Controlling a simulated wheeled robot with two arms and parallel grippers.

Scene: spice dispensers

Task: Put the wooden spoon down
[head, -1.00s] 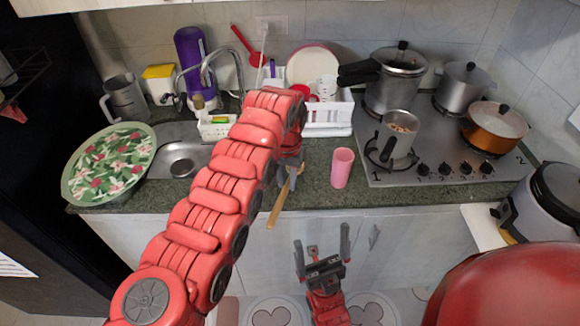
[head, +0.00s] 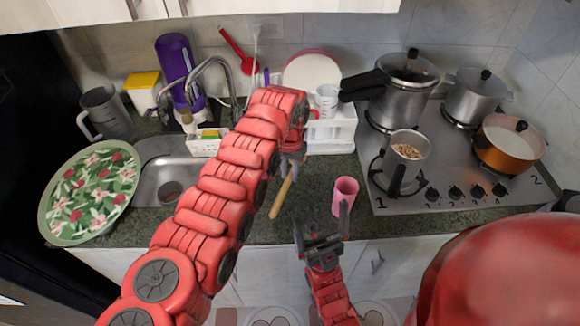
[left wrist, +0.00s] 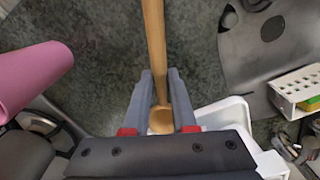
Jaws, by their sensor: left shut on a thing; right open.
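The wooden spoon (head: 281,197) is held in my left gripper (head: 291,158), which is up near the dish rack in the head view. The handle slants down and left over the green counter (head: 235,215); I cannot tell if it touches the surface. In the left wrist view, the spoon (left wrist: 154,45) runs between the two fingers of my left gripper (left wrist: 160,90), its round end near the palm. My right gripper (head: 321,225) is open and empty, low at the counter's front edge near the pink cup.
A pink cup (head: 344,196) stands right of the spoon and also shows in the left wrist view (left wrist: 33,75). The white dish rack (head: 335,138) is behind. The stove (head: 455,190) with several pots is right, the sink (head: 160,180) left. Counter around the spoon is bare.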

